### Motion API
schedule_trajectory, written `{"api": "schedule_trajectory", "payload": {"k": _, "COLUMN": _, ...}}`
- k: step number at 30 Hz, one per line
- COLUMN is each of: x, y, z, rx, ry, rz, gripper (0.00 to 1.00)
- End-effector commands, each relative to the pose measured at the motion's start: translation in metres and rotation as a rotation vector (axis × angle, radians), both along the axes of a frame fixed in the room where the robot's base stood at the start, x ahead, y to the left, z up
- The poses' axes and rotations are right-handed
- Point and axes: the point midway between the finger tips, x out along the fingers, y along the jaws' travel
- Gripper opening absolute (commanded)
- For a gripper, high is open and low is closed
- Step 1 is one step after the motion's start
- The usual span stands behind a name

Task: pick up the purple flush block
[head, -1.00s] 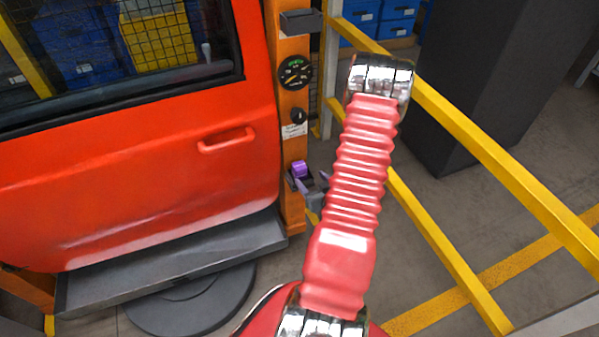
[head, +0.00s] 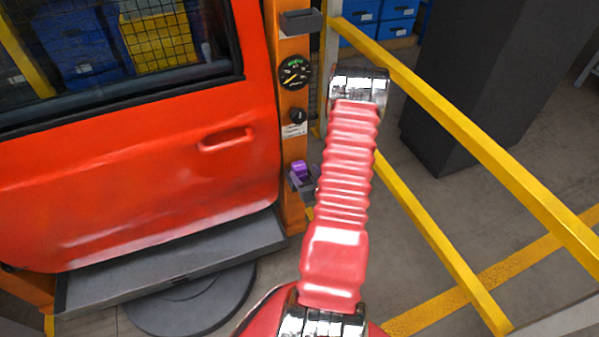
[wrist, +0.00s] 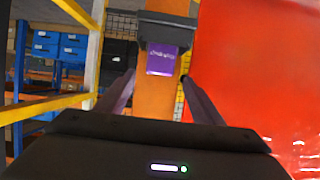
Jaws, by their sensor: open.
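The purple flush block (head: 299,168) sits in a small dark holder (head: 302,183) low on the orange post, beside the red door. In the wrist view the purple block (wrist: 162,60) shows straight ahead, with pale lettering on its face. My gripper (wrist: 158,78) is open, its two fingers on either side of the block in the picture. Nothing is between the fingertips that I can see touching them, and the block appears a little beyond them. In the head view my red arm hides the gripper.
The orange post (head: 292,130) carries a gauge (head: 295,72), a knob (head: 298,115) and a dark upper tray (head: 300,21). The red door (head: 130,180) stands close on the left. Yellow rails (head: 470,135) run along the right, before a dark cabinet (head: 455,90).

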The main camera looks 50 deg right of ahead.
Motion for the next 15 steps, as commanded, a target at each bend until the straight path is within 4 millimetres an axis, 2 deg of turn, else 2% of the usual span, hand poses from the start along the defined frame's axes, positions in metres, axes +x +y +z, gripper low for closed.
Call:
{"api": "schedule_trajectory", "payload": {"k": 4, "x": 0.0113, "y": -0.0063, "z": -0.0051, "rx": -0.001, "ry": -0.001, "rz": 0.001, "gripper": 0.61}}
{"api": "schedule_trajectory", "payload": {"k": 15, "x": 0.0134, "y": -0.0073, "z": -0.0062, "rx": 0.0, "ry": 0.0, "rz": 0.001, "gripper": 0.61}}
